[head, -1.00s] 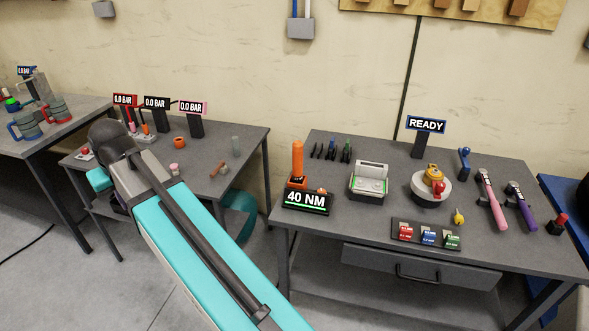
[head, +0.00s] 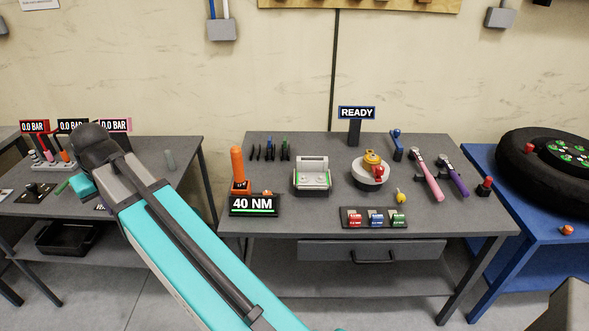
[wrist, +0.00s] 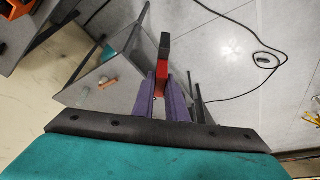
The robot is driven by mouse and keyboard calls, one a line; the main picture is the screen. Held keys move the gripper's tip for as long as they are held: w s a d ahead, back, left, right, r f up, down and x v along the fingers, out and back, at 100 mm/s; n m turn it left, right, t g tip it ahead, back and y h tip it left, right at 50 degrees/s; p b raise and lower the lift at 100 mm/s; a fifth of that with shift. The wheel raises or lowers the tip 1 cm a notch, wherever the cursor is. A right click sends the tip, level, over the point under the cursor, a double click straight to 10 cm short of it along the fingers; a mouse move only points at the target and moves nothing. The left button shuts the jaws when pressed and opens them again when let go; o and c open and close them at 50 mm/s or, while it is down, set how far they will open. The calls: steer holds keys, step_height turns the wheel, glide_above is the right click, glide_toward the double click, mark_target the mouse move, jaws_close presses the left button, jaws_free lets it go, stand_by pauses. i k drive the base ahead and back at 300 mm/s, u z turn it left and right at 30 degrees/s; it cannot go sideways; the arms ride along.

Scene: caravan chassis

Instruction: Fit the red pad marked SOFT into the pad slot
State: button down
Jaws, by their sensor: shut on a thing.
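My gripper (wrist: 161,82) has purple fingers, shut on a red piece with a dark grey end (wrist: 161,72) in the wrist view. No marking can be read on it. In the head view my arm reaches to the left and hides the gripper. On the middle bench a dark rack (head: 375,227) shows a red (head: 355,217), a blue (head: 376,216) and a green (head: 397,216) labelled tile. Their lettering is too small to read. I cannot tell which part is the pad slot.
The middle bench also holds a grey device (head: 312,176), a 40 NM display (head: 253,205), a round fixture (head: 371,173) and a READY sign (head: 357,112). A tyre (head: 548,160) lies on a blue table at right. The left bench (head: 180,190) carries 0.0 BAR displays. Bare floor shows in front.

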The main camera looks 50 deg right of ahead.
mark_target(312, 167)
steer(key=u, duration=0.05)
steer(key=i, duration=1)
steer(key=z, duration=0.05)
